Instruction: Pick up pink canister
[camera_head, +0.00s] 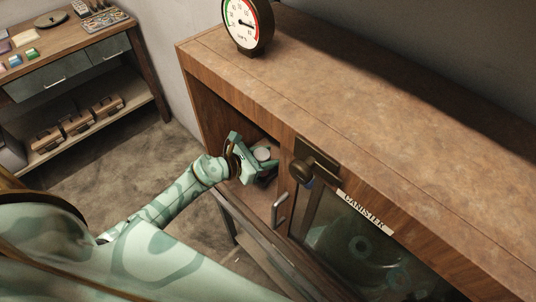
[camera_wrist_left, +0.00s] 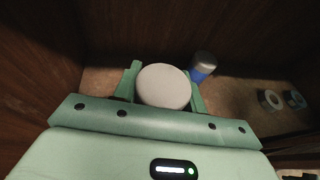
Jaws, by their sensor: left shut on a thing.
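A canister with a pale, round lid (camera_wrist_left: 163,86) is between the fingers of my left gripper (camera_head: 258,163) inside the open left part of the wooden cabinet. The gripper is shut on it. In the head view its lid (camera_head: 262,154) shows between the jaws. I see it from above, so its side is hidden and I cannot tell whether it is pink. A canister with a blue side and pale top (camera_wrist_left: 202,66) stands behind it to the right in the left wrist view. My right gripper is not in view.
The wooden cabinet (camera_head: 330,80) carries a gauge (camera_head: 245,25) on top. Two ring-shaped things (camera_wrist_left: 271,100) lie on the shelf at right. A workbench (camera_head: 95,45) stands far left.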

